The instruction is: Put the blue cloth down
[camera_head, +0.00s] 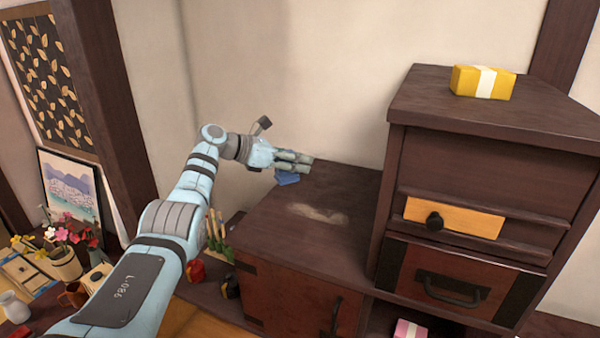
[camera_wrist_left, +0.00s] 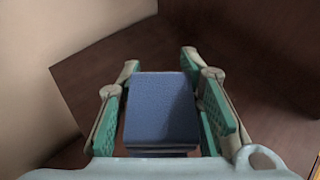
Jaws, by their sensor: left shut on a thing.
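My left gripper (camera_head: 308,164) reaches in from the left over the far left part of the dark wooden cabinet top (camera_head: 290,215). It is shut on the blue cloth (camera_head: 288,178), which shows just below the fingers. In the left wrist view the cloth (camera_wrist_left: 162,108) is a folded blue block between the green finger pads of the left gripper (camera_wrist_left: 165,100). I cannot tell whether the cloth touches the cabinet top. A pale dusty smear (camera_head: 318,214) lies on the cabinet top, to the right of and nearer than the cloth. My right gripper is not in view.
A taller dark cabinet (camera_head: 490,150) stands at the right, with a yellow wrapped box (camera_head: 483,82) on top. A pink box (camera_head: 409,329) is in a lower opening. At the left are flowers (camera_head: 60,235), a red cup (camera_head: 195,270) and a framed picture (camera_head: 70,190). The wall is close behind.

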